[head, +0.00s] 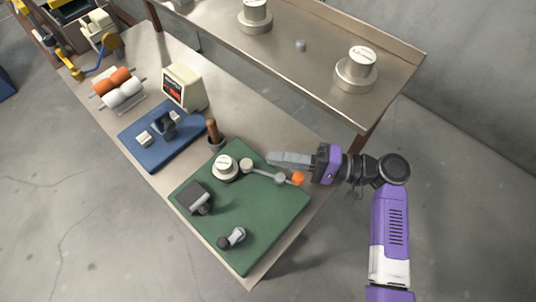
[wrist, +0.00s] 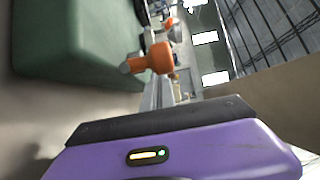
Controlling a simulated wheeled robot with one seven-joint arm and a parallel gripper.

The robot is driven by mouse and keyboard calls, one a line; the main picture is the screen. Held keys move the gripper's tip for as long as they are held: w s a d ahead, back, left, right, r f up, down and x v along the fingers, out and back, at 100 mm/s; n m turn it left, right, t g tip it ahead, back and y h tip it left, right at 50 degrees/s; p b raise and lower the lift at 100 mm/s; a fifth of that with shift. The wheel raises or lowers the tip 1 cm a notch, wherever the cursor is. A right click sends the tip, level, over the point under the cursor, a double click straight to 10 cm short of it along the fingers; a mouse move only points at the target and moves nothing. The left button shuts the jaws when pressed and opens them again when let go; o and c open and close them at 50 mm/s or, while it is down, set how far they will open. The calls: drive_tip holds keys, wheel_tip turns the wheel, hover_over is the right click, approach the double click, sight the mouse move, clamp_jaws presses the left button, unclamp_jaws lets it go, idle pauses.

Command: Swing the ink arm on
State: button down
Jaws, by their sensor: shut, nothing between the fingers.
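The ink arm (head: 263,172) is a thin grey bar with round grey ends and an orange knob (head: 298,178). It lies over the green base (head: 265,225), beside a round cream-topped spool (head: 225,168). My gripper (head: 271,158) is shut and empty, its fingers pointing left along the base's far edge, behind the arm and apart from the knob in the head view. In the wrist view the orange knob (wrist: 157,58) shows close to the fingers, in front of the green base's side (wrist: 75,45). I cannot tell whether they touch.
On the green base are a dark grey block (head: 196,196) and a small grey-and-black part (head: 232,238). A wooden-handled tool (head: 213,130) stands in a dark cup behind. A blue base (head: 150,140) and a display (head: 184,87) lie left. A shelf with spools (head: 356,72) stands behind.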

drive_tip(key=shift+s+d+b, duration=0.15)
drive_tip(key=shift+d+b, duration=0.15)
drive_tip(key=shift+d, duration=1.6)
